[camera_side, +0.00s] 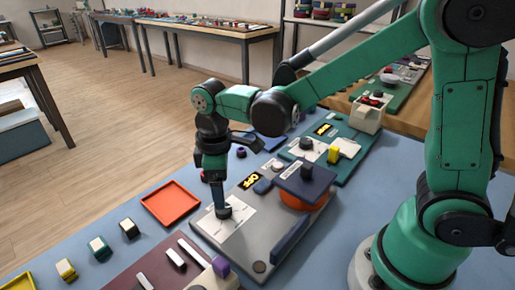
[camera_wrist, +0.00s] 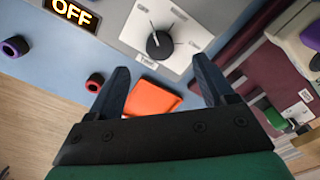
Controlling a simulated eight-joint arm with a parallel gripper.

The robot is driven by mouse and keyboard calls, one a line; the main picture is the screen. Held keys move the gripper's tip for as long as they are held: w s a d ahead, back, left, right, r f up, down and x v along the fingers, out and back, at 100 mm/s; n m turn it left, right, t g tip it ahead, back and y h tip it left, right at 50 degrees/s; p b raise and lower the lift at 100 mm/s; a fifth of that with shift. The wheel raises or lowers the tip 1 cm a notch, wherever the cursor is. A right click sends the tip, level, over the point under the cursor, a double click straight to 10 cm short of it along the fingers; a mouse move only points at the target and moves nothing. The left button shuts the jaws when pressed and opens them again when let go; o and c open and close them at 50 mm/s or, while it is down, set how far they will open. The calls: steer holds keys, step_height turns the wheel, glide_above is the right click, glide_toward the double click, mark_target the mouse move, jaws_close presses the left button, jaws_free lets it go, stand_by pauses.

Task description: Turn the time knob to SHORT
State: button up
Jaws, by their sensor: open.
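The time knob (camera_wrist: 160,44) is a round black knob with a pale pointer mark on a white dial plate (camera_wrist: 185,28). Its printed labels are too small to read, so I cannot tell its setting. My gripper (camera_wrist: 162,66) is open, its two dark fingers on either side of the knob's line in the wrist view, with the knob beyond the tips. In the side view my gripper (camera_side: 219,202) points down just over the knob (camera_side: 224,211), which it partly hides. I cannot tell whether they touch.
The grey panel (camera_side: 262,243) also carries a lit OFF display (camera_side: 248,181) and a dark square plate over an orange round part (camera_side: 303,188). An orange tray (camera_side: 171,204) lies beside it. A maroon panel (camera_wrist: 238,35) adjoins. Blue table surface is free at front right.

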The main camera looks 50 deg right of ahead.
mark_target(226, 213)
steer(key=shift+f, duration=2.65)
jaws_close()
